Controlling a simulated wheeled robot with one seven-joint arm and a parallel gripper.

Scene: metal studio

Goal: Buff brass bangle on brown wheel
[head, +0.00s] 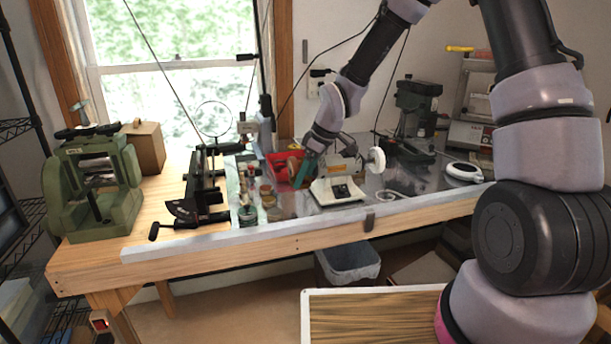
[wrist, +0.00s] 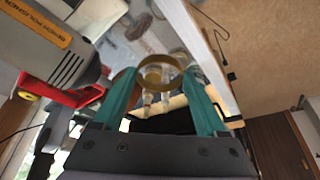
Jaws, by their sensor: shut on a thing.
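The brass bangle (wrist: 160,59) is a thin gold ring. In the wrist view it sits between the tips of the two teal fingers of my gripper (wrist: 163,74), which is shut on it. The brown wheel (wrist: 122,84) shows partly behind the left finger, close to the bangle; I cannot tell whether they touch. In the head view my gripper (head: 306,170) is at the left side of the white bench polisher (head: 338,190), by the brown wheel (head: 293,166). The bangle cannot be made out there. The polisher's white wheel (head: 376,160) is on its right side.
Small jars (head: 267,197) stand left of the polisher. A drill press (head: 416,115) stands at the back, and a round white device (head: 463,172) lies to the right. A bench edge strip (head: 290,231) runs along the front.

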